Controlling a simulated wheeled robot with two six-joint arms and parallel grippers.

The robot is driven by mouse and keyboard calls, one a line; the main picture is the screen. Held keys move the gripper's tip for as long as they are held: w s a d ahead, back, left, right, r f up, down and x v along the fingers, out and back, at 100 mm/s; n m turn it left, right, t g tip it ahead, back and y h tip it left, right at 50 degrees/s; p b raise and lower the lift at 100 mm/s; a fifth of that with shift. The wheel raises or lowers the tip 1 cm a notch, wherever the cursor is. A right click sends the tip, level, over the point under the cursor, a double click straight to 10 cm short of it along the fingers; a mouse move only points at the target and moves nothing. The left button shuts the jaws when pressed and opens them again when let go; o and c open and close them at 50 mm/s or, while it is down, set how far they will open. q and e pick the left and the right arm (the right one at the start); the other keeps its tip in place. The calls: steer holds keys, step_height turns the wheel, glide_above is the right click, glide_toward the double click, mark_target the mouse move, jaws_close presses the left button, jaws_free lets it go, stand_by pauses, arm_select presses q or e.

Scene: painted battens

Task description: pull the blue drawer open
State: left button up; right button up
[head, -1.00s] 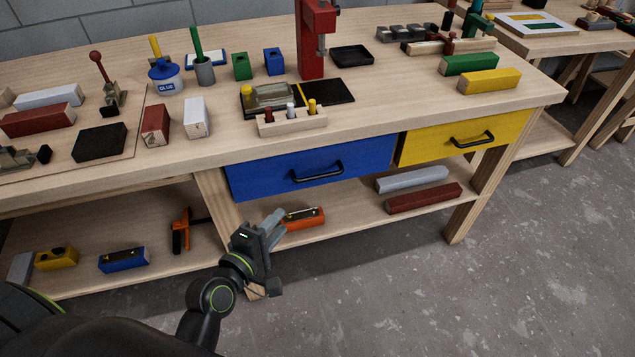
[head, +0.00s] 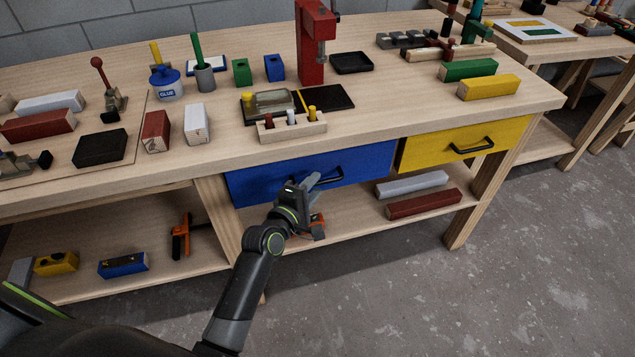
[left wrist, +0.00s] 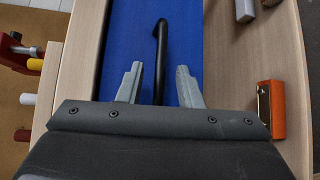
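The blue drawer (head: 262,182) is under the workbench top, left of the yellow drawer, and its front looks flush with the bench. Its black bar handle (head: 337,174) is partly hidden by my left gripper (head: 312,181) in the head view. In the left wrist view the blue front (left wrist: 182,40) and the handle (left wrist: 160,62) show, with the handle running between the two grey fingers of my left gripper (left wrist: 158,84). The fingers are apart, with a gap on each side of the handle. My right gripper is not in view.
A yellow drawer (head: 465,144) with its own handle is to the right. The shelf below holds grey (head: 412,184) and dark red (head: 424,203) battens and an orange tool (left wrist: 277,108), partly behind my gripper in the head view. Open floor lies in front.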

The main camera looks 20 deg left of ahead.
arm_select(q)
steer(key=shift+x, duration=1.2)
steer(key=shift+c, duration=0.3)
jaws_close()
